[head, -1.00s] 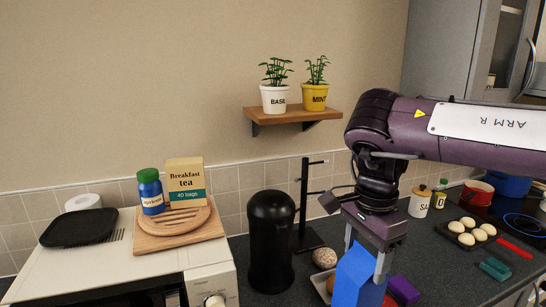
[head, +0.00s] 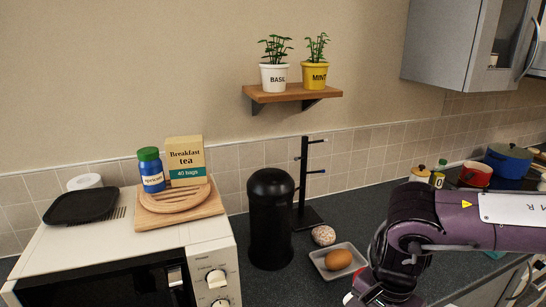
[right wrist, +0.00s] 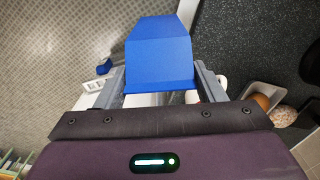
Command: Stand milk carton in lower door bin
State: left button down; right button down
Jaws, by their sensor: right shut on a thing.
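The blue milk carton (right wrist: 160,52) shows in the right wrist view, between the two fingers of my right gripper (right wrist: 160,84). The gripper is shut on it. The carton's sloped top faces the camera, and its lower part is hidden. In the head view my right arm comes in from the right and its wrist reaches the bottom edge; the fingers and carton are out of that frame. No door bin can be made out clearly. My left gripper is not in view.
A grey tray with a brown egg (head: 338,259) lies on the dark counter, beside a speckled ball (head: 323,235), a mug stand (head: 306,195) and a black canister (head: 270,220). A white microwave (head: 215,262) stands at left. The right wrist view shows open floor (right wrist: 50,50) left of the carton.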

jog(key=shift+w+f+b, duration=0.1)
jog(key=shift+f+b, duration=1.3)
jog(key=shift+f, duration=0.2)
jog(key=shift+r, duration=0.1)
jog(key=shift+a, duration=0.1)
